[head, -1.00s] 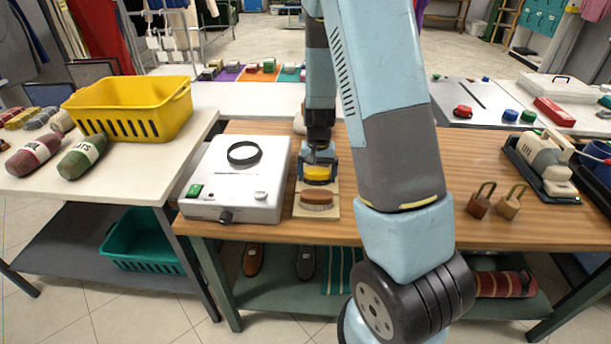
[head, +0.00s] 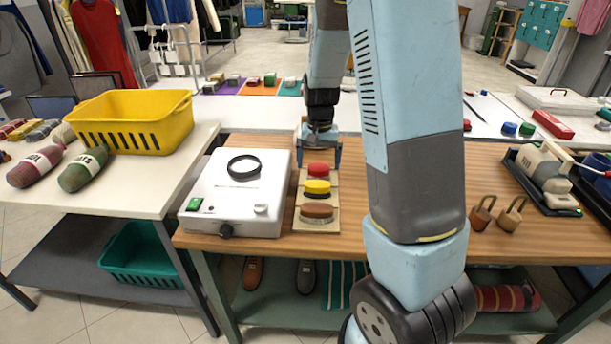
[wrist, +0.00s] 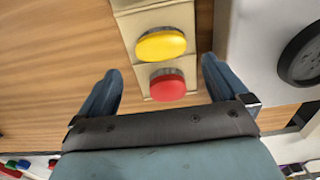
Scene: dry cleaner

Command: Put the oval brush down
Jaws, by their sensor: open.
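Three brushes with rounded, oval tops sit in a row on a narrow pale board (head: 333,226) on the wooden table. The red brush (head: 318,170) is at the far end, the yellow brush (head: 317,188) is in the middle, and the brown brush (head: 317,211) is nearest. My gripper (head: 320,152) is open and empty just beyond the red brush. In the wrist view the red brush (wrist: 167,86) and yellow brush (wrist: 161,45) show in front of the spread fingers, touching neither. The brown brush is outside the wrist view.
A white appliance with a black ring (head: 238,190) stands close to the left of the board. Two wooden padlock shapes (head: 481,214) and an iron-like machine (head: 545,168) are on the right. Bare wood lies right of the board, partly behind my arm.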

